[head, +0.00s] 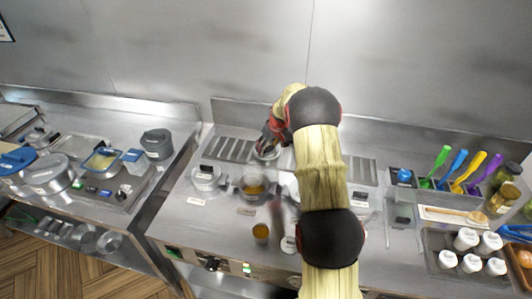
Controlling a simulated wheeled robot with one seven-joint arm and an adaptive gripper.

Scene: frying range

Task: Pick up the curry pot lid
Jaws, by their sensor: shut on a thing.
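My gripper (271,143) is at the back of the middle counter, partly hidden by my own arm. It is shut on what looks like a pale round lid (265,154), taken here as the curry pot lid. I cannot tell whether this lid touches anything below it.
A lidded pot (205,176) stands left of the open pot. A small cup with orange contents (261,231) is near the front edge. Dark slotted grates (228,149) lie at the back. Colored utensils (458,168) and white jars (466,239) stand at right.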

